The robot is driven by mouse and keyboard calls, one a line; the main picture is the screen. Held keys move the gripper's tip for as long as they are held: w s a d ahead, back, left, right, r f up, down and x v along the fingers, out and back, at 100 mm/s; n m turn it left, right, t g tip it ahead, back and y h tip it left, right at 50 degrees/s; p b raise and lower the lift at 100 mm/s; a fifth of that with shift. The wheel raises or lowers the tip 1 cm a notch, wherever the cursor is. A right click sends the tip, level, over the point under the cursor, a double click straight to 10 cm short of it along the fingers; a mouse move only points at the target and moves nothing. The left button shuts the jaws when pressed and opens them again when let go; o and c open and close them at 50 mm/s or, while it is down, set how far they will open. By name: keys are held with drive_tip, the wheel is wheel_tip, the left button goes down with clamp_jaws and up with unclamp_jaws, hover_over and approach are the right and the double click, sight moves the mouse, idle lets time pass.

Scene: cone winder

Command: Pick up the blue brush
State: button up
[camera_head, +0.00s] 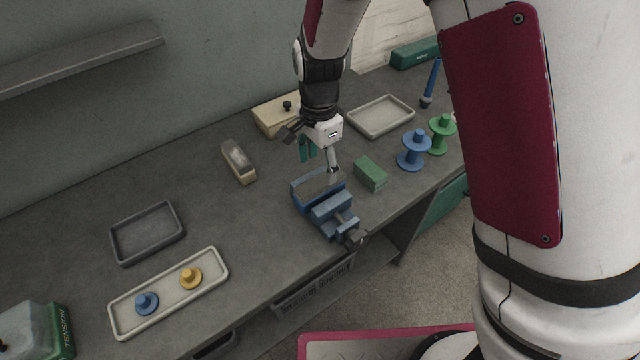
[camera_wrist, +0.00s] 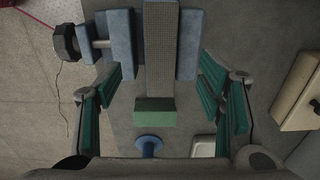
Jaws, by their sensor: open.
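The blue brush (camera_head: 432,82) appears to be the slim blue upright piece with a dark lower end, at the far right back of the bench in the head view. I do not make it out in the wrist view. My gripper (camera_head: 320,163) is well to the left of it, pointing down above the bench by the blue vise. In the wrist view my gripper (camera_wrist: 165,80) has its green-padded fingers spread wide, with nothing held between them. The vise (camera_wrist: 188,45) and a grey textured strip (camera_wrist: 160,45) show beyond the fingers.
A green block (camera_head: 370,173), a blue spool (camera_head: 414,150) and a green spool (camera_head: 441,134) stand right of the vise (camera_head: 331,208). A pale tray (camera_head: 381,134) and a beige box (camera_head: 268,122) lie behind. The left bench holds a grey-topped brush (camera_head: 238,160) and trays.

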sight(320, 181)
drive_tip(key=shift+w+d+f+p, duration=0.1)
drive_tip(key=shift+f+p, duration=0.3)
drive_tip(key=shift+f, duration=2.4)
drive_tip(key=c, duration=1.3)
